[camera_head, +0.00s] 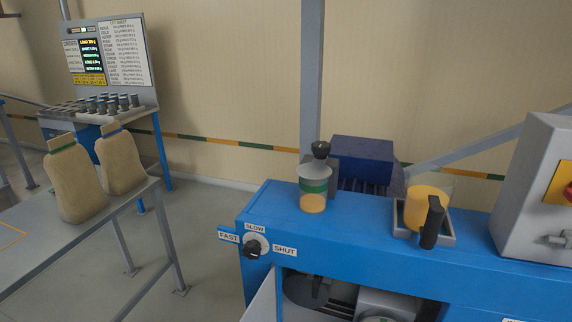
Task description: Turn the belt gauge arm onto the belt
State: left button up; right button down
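I cannot make out a belt gauge arm for certain. In the head view, an opening in the front of the blue machine (370,240) shows a dark round part (305,292) with a small dark piece standing over it, and a grey block (385,303) beside it. The lower part of this opening is cut off by the picture's bottom edge. I cannot tell whether a belt is there. Neither of my grippers is in view.
A dial (255,245) marked FAST, SLOW and SHUT is on the machine's front. On top stand a lidded jar (313,190) and a jug (418,212) in a tray. A grey box (540,190) is at right. Two sacks (78,185) stand on a left table.

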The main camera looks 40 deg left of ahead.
aim_at(317, 280)
jog(key=k+j+z, duration=0.1)
jog(key=j, duration=0.35)
jog(key=k+j+z, duration=0.1)
jog(key=j, duration=0.3)
jog(key=k+j+z, duration=0.1)
jog(key=j, duration=0.35)
jog(key=k+j+z, duration=0.1)
jog(key=j, duration=0.3)
jog(key=k, duration=0.1)
